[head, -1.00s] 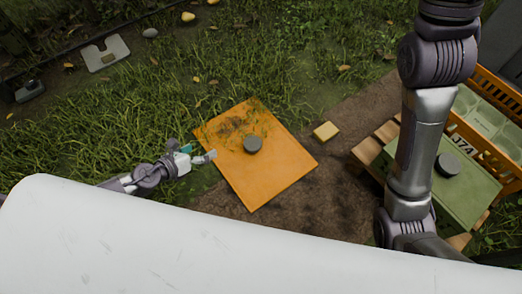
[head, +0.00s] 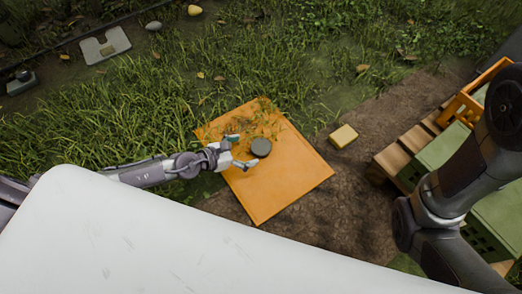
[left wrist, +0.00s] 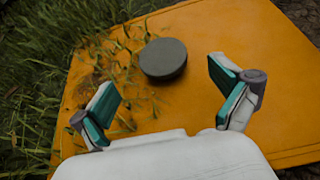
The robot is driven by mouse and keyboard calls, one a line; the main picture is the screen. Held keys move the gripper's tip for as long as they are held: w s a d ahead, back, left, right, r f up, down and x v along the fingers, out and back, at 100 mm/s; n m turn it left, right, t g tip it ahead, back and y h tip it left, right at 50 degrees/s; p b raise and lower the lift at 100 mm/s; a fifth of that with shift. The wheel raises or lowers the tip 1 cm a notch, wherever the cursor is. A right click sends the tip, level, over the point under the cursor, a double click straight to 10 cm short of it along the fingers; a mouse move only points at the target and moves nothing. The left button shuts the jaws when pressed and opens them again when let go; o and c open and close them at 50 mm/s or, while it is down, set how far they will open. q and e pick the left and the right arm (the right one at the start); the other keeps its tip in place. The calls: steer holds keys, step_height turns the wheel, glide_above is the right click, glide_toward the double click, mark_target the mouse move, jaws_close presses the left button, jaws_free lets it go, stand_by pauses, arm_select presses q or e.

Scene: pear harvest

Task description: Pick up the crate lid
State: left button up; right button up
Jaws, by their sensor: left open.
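The crate lid (head: 290,181) is a flat orange square lying on grass and bare soil in the middle of the head view. A round dark grey knob (head: 261,148) stands at its centre. Grass and bits of plant lie over its far left part. My left gripper (head: 238,153) is open just left of the knob, over the lid. In the left wrist view the lid (left wrist: 215,40) fills most of the picture. The knob (left wrist: 163,59) is ahead of the two teal-padded fingertips (left wrist: 163,92), with nothing between them. My right gripper is not in view.
A yellow block (head: 343,136) lies on the soil right of the lid. Green crates (head: 440,160) and an orange crate (head: 463,104) stand on a wooden pallet (head: 395,159) at right, partly behind my right arm. A grey plate (head: 105,47) lies at upper left.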

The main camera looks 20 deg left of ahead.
mark_target(260, 147)
arm_select(q)
steer(key=shift+b+x, duration=0.45)
steer(key=shift+x, duration=2.3)
steer(key=shift+s+d, duration=0.1)
steer(key=c, duration=1.4)
steer(key=shift+c, duration=0.5)
steer(key=shift+r, duration=0.15)
